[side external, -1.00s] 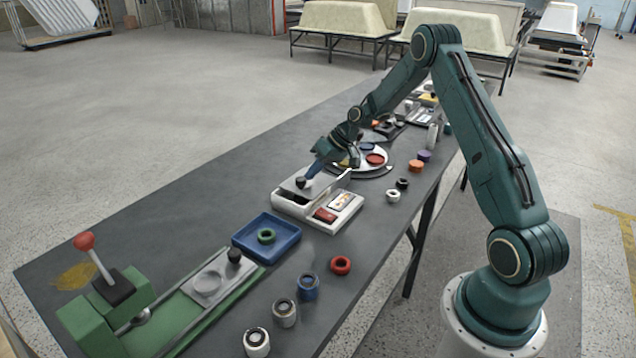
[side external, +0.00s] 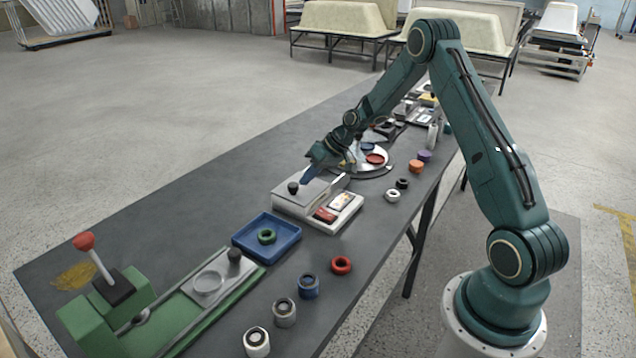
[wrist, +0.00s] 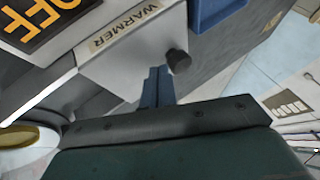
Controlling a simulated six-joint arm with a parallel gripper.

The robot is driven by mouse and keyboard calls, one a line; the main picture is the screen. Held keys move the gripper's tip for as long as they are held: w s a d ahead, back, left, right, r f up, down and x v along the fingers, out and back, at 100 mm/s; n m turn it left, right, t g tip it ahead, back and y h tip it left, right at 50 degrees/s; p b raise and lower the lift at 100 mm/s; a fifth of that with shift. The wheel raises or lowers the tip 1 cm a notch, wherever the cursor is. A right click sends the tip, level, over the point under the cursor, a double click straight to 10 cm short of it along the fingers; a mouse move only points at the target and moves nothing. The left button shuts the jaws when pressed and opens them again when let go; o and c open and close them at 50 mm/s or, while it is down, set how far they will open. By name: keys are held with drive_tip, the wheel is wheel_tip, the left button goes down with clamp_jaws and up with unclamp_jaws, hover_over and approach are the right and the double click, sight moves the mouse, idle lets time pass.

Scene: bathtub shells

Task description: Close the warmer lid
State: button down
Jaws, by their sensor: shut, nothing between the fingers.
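The warmer (side external: 290,209) is a pale box on the table, in the middle of the side view. Its grey lid (side external: 316,190) with a black knob (side external: 293,187) lies flat or nearly flat over the left part of the box; I cannot tell if a small gap stays. My gripper (side external: 307,181) is shut and empty, its blue fingertips at the lid top just beside the knob. In the wrist view the shut fingers (wrist: 157,88) are over the lid, close to the knob (wrist: 179,60) and the WARMER label (wrist: 128,30). Whether they touch the lid is unclear.
A blue tray (side external: 244,240) with a green ring stands left of the warmer. A red ring (side external: 341,265) and several small jars lie in front. A round plate (side external: 383,166) is behind my gripper. The table's far left side is clear.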

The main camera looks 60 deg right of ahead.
sight(319, 184)
drive_tip(key=d, duration=0.2)
drive_tip(key=s+d+r, duration=0.1)
drive_tip(key=shift+d, duration=0.3)
drive_tip(key=v, duration=0.9)
drive_tip(key=s+a+r+n+g+h, duration=0.1)
drive_tip(key=s+a+r, duration=0.3)
drive_tip(key=a+r, duration=0.35)
drive_tip(key=s+a+r+h, duration=0.2)
drive_tip(key=s+a+r, duration=0.2)
drive_tip(key=a+r, duration=0.4)
drive_tip(key=s+a, duration=0.4)
drive_tip(key=s, duration=0.6)
drive_tip(key=s+a+h, duration=0.1)
drive_tip(key=s+a, duration=0.4)
drive_tip(key=s, duration=0.5)
drive_tip(key=shift+s+r+n+t, duration=0.2)
drive_tip(key=shift+r+n+t, duration=0.05)
drive_tip(key=shift+n+t, duration=0.05)
